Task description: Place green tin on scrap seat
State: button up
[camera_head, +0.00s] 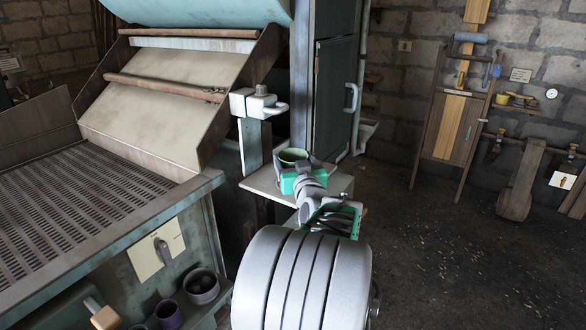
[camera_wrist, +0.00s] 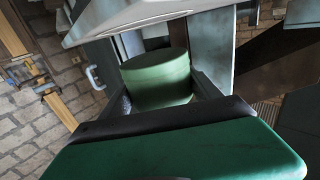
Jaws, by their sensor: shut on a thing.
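In the head view the green tin (camera_head: 293,155) is above a pale flat ledge beside the machine. My gripper (camera_head: 297,168) is shut on the tin, with a finger on each side of it; my gripper also shows in the wrist view (camera_wrist: 160,95). Whether the tin's base touches the ledge is hidden by my gripper. I cannot tell for sure which surface is the scrap seat; the pale ledge (camera_head: 259,184) is directly around the tin.
A dark cabinet with a handle (camera_head: 351,98) rises behind. A slatted metal bed (camera_head: 75,210) lies to the left, with cups (camera_head: 201,287) below. Open floor (camera_head: 440,250) lies right.

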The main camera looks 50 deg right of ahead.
notch_tip(320, 180, down, 3)
jog(key=shift+w+d+f, duration=0.1)
jog(key=shift+d+f, duration=0.05)
jog(key=shift+f, duration=0.05)
jog(key=shift+f+b, duration=0.2)
jog(key=shift+b, duration=0.1)
jog(key=o, duration=1.4)
jog(key=shift+r, duration=0.1)
jog(key=shift+r+p, duration=0.2)
jog(key=shift+p, duration=0.2)
jog(key=b+v, duration=0.3)
jog(key=v, duration=0.9)
